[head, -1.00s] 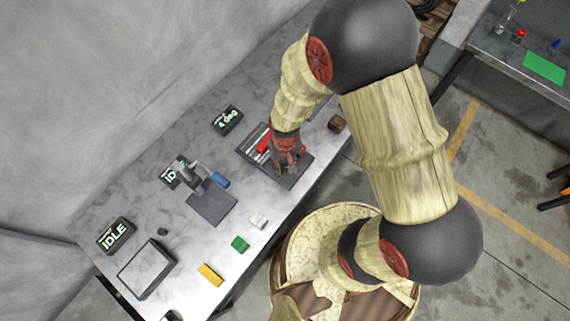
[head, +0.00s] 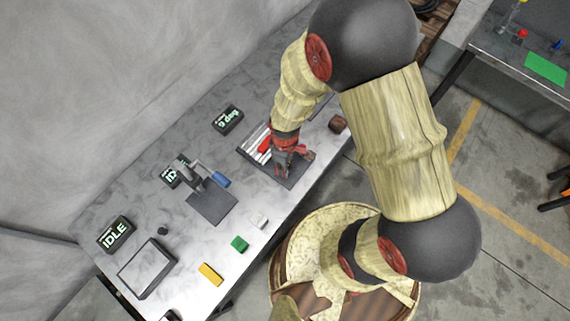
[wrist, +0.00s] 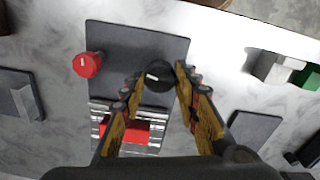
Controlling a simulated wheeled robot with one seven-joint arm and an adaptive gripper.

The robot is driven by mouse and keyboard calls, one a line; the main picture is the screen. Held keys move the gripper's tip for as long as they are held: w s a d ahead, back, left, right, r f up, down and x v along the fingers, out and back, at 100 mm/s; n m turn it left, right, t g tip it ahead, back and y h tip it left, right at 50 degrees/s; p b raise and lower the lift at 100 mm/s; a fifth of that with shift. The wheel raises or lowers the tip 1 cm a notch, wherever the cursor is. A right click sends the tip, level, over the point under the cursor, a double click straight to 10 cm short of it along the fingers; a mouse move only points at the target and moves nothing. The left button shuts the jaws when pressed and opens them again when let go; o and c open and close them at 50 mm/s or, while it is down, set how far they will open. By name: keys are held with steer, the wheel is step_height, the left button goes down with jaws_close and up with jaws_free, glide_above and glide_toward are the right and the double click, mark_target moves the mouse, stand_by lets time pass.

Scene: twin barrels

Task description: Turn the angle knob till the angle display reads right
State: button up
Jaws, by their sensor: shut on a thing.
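The black angle knob (wrist: 158,75) with a white pointer mark stands on a dark plate (wrist: 120,42) in the wrist view. My gripper (wrist: 160,80) has its two fingers around the knob, one on each side, and is shut on it. In the head view my gripper (head: 283,170) is low over the same plate and hides the knob. The angle display (head: 227,119) is a black box on the table behind the plate, and it appears to read 9 deg.
A red round knob (wrist: 88,64) and a red block (wrist: 127,131) on silvery bars are close to my fingers. Small coloured blocks lie along the front.

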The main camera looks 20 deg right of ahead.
steer(key=shift+n, duration=0.4)
steer(key=o, duration=1.2)
steer(key=shift+c, duration=0.2)
step_height(320, 180, up, 12)
stand_by(0.5)
